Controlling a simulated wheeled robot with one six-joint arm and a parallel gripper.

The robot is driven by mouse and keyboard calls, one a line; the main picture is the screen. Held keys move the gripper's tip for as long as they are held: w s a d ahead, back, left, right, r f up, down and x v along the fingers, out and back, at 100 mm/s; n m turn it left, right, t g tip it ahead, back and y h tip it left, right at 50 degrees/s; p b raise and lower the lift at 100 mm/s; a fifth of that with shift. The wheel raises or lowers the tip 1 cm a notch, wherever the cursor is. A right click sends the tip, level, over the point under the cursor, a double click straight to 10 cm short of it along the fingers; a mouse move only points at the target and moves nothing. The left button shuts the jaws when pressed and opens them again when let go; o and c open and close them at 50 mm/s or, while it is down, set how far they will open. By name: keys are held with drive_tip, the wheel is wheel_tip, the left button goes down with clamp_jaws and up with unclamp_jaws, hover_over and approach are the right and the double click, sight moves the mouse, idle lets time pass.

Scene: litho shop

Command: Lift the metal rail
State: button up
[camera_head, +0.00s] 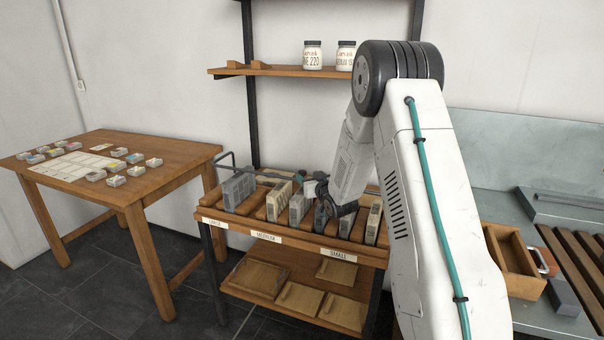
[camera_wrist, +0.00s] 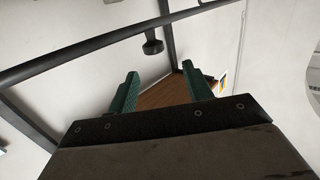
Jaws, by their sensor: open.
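The metal rail (camera_head: 236,169) is a thin dark bar with a bent left end. It runs just above the row of grey and tan blocks in the wooden rack (camera_head: 232,220); its right part is hidden behind my arm. A long dark bar (camera_wrist: 100,46), which looks like the rail, crosses the upper wrist view, with a dark knob (camera_wrist: 152,46) below it. My gripper (camera_head: 298,183) is low over the middle of the rack, close to the rail. In the wrist view its green fingers (camera_wrist: 158,84) are apart with nothing held between them. I cannot tell whether they touch the rail.
A wooden table (camera_head: 180,158) with small tins stands left. A shelf (camera_head: 270,70) with two jars is above the rack. A grey bench with a wooden box (camera_head: 520,284) and slats is right. Flat boards lie on the rack's lower shelf.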

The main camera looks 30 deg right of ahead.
sight(304, 173)
drive_tip(key=shift+t, duration=0.4)
drive_tip(key=w, duration=0.2)
drive_tip(key=w+d+f, duration=0.1)
drive_tip(key=w, duration=0.2)
drive_tip(key=w+d, duration=0.1)
drive_tip(key=w, duration=0.2)
drive_tip(key=shift+f, duration=0.2)
clamp_jaws()
